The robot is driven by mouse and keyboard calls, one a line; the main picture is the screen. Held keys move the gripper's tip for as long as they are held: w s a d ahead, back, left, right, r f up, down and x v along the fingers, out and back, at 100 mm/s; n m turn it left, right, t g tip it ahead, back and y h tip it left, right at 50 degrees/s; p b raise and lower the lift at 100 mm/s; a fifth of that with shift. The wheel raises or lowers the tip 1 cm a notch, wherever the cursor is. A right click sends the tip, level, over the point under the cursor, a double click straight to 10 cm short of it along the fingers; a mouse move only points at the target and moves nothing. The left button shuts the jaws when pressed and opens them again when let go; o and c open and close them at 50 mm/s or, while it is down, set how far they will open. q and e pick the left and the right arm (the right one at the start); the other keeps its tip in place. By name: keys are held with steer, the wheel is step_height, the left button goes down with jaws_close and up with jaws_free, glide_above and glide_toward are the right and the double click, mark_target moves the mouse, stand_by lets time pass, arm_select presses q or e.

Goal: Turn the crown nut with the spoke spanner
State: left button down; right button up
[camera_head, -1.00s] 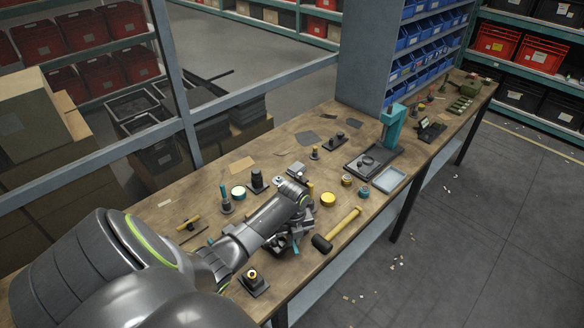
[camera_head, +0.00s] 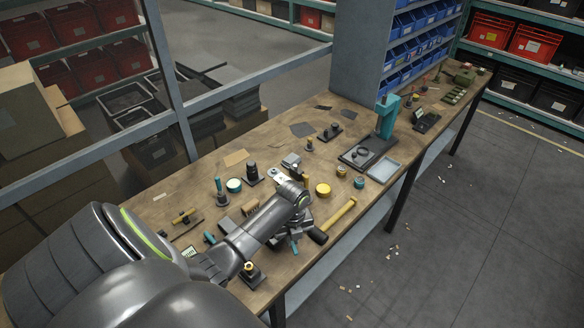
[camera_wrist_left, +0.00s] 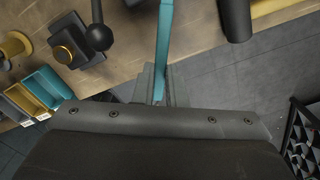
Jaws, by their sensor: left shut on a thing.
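My left gripper (camera_head: 296,232) is over the front part of the bench, left of centre. In the left wrist view its fingers (camera_wrist_left: 163,85) are shut on a teal bar, which looks like the spoke spanner (camera_wrist_left: 165,40). The spanner's far end is out of that view. A dark block with a brass ring, which looks like the crown nut (camera_head: 249,267), stands near the bench's front edge, left of the gripper and apart from it. In the wrist view a dark fixture with a gold part (camera_wrist_left: 62,52) is at upper left; I cannot tell whether it is the same one. My right gripper is not in view.
A hammer with a yellow handle (camera_head: 339,215) lies right beside the gripper. A yellow tin (camera_head: 323,190), a teal press (camera_head: 387,117) and a grey tray (camera_head: 383,171) are further right. Several small parts crowd the bench behind my arm. Open floor lies beyond the front edge.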

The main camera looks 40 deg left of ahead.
arm_select(q)
steer(key=w+n+b, duration=0.1)
steer(key=w+n, duration=0.2)
steer(key=w+d+n+b, duration=0.1)
steer(key=w+n, duration=0.2)
steer(key=w, duration=0.1)
steer(key=w+d+n+b, duration=0.1)
steer(key=w+n, duration=0.2)
steer(key=w, duration=0.1)
steer(key=shift+f, duration=0.1)
steer(key=shift+w+a+n, duration=0.1)
steer(key=shift+w+n, duration=0.3)
steer(key=shift+w, duration=0.2)
steer(key=shift+w+a+n+b, duration=0.25)
steer(key=shift+w+n+b, duration=0.25)
steer(key=shift+w+b, duration=0.15)
steer(key=shift+w+a+n, duration=0.15)
steer(key=shift+w+n, duration=0.1)
steer(key=shift+n, duration=0.05)
